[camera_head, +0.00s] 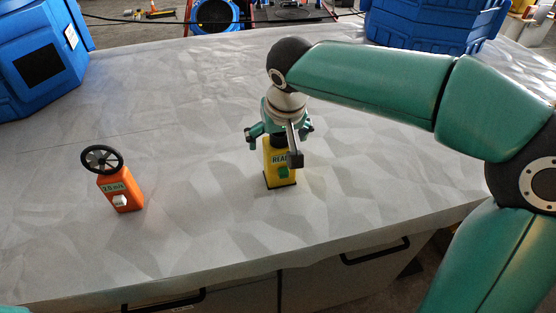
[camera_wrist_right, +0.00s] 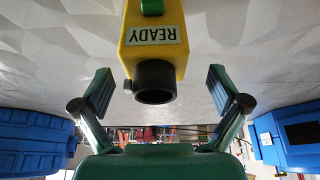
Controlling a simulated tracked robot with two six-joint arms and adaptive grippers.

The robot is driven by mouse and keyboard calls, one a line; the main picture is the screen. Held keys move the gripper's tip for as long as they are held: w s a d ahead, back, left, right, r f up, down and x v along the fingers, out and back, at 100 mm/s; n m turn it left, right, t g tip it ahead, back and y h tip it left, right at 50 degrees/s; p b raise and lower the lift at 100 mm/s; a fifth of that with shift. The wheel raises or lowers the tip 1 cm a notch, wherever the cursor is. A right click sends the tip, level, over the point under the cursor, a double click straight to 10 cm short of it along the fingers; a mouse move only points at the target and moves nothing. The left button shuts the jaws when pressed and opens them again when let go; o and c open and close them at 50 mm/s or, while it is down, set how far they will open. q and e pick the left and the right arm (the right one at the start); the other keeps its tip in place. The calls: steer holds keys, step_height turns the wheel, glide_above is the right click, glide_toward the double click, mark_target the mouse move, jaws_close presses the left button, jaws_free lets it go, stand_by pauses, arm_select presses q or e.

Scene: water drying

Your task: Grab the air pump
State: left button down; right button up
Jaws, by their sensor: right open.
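A yellow device (camera_head: 279,168), which looks like the air pump, stands upright on the grey worktop. It has a green button and a label that reads "READY" in the right wrist view (camera_wrist_right: 155,36). A dark round nozzle (camera_wrist_right: 155,82) sticks out of its top. My right gripper (camera_head: 280,134) is above it, pointing down. Its open fingers are on either side of the nozzle end, with gaps visible in the wrist view (camera_wrist_right: 161,92). The gripper hides part of the device's top in the head view. My left gripper is not in view.
An orange device (camera_head: 120,190) with a black fan wheel and a "2.0 m/s" display stands at the left. Blue cases (camera_head: 38,58) sit at the back left and back right (camera_head: 430,22). The worktop (camera_head: 200,145) between the two devices is clear.

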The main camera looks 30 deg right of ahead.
steer(key=x, duration=0.4)
steer(key=shift+s+d+f, duration=0.15)
steer(key=shift+s+d, duration=0.1)
steer(key=shift+w+f+p, duration=0.25)
steer(key=shift+f+p, duration=0.05)
steer(key=shift+f, duration=0.2)
steer(key=c, duration=1.3)
steer(key=shift+r, duration=0.1)
steer(key=shift+c, duration=0.2)
